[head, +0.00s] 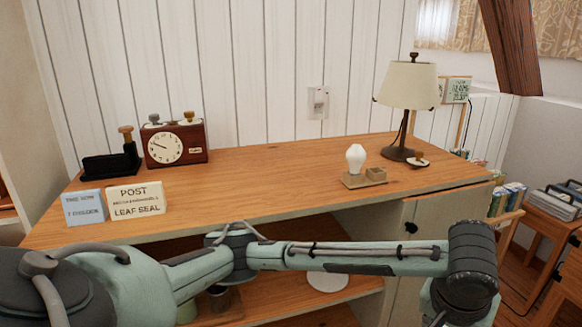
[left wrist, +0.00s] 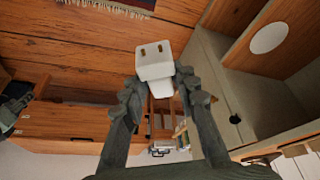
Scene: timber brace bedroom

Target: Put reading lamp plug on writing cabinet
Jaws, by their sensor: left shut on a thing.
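The white reading lamp plug (left wrist: 155,62), with two small brass-coloured marks on its face, is between the fingers of my left gripper (left wrist: 160,92), which is shut on it. The plug does not show in the head view. There my left arm reaches across to the lower right, below and in front of the writing cabinet's wooden top (head: 270,175), and its gripper is mostly cut off by the bottom edge. The cabinet's grey door also shows in the left wrist view (left wrist: 212,85). A grey-green part of mine, possibly my right gripper, shows at that view's left edge.
A lamp (head: 407,85) stands at the top's right, behind a bulb (head: 355,157) on a small wooden tray. A clock (head: 175,143), a black stand (head: 112,162) and two sign blocks (head: 137,197) are at left. The middle and front of the top are clear. A socket (head: 318,102) is on the wall.

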